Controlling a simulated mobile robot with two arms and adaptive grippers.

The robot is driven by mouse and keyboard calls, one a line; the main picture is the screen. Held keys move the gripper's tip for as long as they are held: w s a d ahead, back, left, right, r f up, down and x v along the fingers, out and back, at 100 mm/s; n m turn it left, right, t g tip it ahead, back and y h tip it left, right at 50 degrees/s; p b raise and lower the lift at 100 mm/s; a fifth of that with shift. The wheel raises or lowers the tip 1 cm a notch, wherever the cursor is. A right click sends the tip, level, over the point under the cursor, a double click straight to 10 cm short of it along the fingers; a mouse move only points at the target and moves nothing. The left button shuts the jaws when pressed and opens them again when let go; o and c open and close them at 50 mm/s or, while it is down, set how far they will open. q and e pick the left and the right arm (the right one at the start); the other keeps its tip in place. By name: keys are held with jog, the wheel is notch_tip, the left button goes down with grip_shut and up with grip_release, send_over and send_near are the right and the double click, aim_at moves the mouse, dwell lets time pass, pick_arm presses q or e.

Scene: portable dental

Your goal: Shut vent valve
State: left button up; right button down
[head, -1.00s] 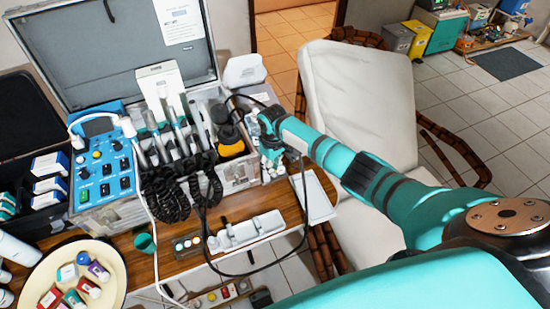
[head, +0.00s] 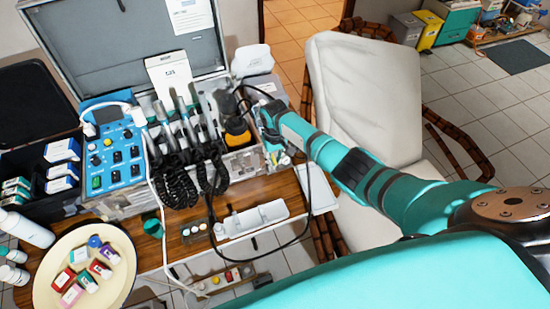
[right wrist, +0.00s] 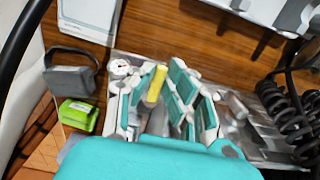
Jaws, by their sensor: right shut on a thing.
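My right gripper (head: 277,148) is at the right end of the open dental case, beside the amber-capped bottle. In the right wrist view, its teal-padded fingers (right wrist: 165,105) are around a yellow lever (right wrist: 155,85), which I take as the vent valve's handle. The gripper is shut on it. A small round white gauge (right wrist: 120,68) sits just left of the lever. The valve body is mostly hidden behind the fingers, so I cannot tell the valve's position. My left gripper is not in view.
The dental case (head: 105,204) has a blue control panel (head: 113,155) and several handpieces with coiled black cords (head: 180,190). A looping black hose (head: 309,200) hangs near my right arm. A round tray (head: 47,290) and white holder (head: 250,219) lie in front. A white chair (head: 360,95) stands right.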

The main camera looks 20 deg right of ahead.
aim_at(275, 162)
jog(key=shift+w+r, duration=0.1)
jog(key=c, duration=1.3)
grip_release()
jog(key=shift+c, duration=0.2)
notch_tip(275, 162, up, 12)
